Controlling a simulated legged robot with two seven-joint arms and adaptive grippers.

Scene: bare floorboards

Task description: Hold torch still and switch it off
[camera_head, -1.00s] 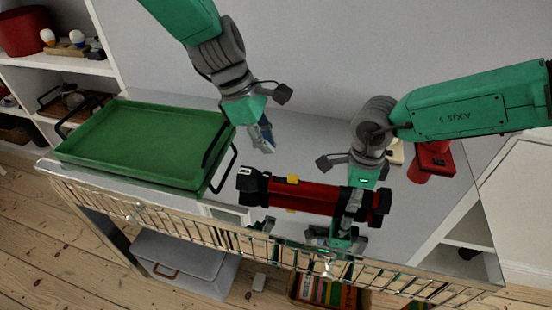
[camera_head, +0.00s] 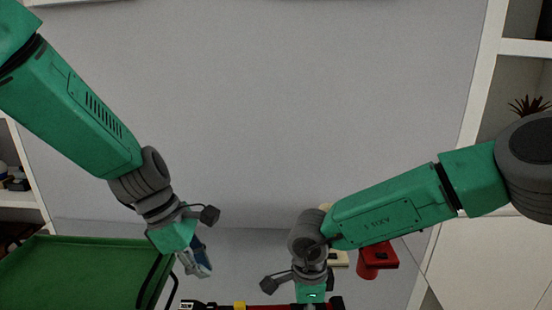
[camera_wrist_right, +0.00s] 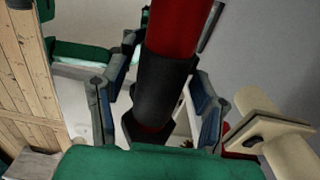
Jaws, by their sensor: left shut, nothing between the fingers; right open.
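The red torch (camera_head: 270,307) with black ends shows only as a strip along the bottom edge of the head view. Its yellow switch (camera_head: 240,305) faces up, left of my right wrist. My left gripper (camera_head: 203,268) is shut and empty, above and behind the torch's left end, apart from it. My right gripper is open. In the right wrist view its fingers (camera_wrist_right: 160,85) stand on either side of the torch's black end (camera_wrist_right: 163,90), with the red barrel (camera_wrist_right: 178,25) beyond. In the head view its fingers are cut off by the bottom edge.
A green tray (camera_head: 75,275) stands at the left. The cream object also shows in the right wrist view (camera_wrist_right: 290,150). A plain grey wall fills the back.

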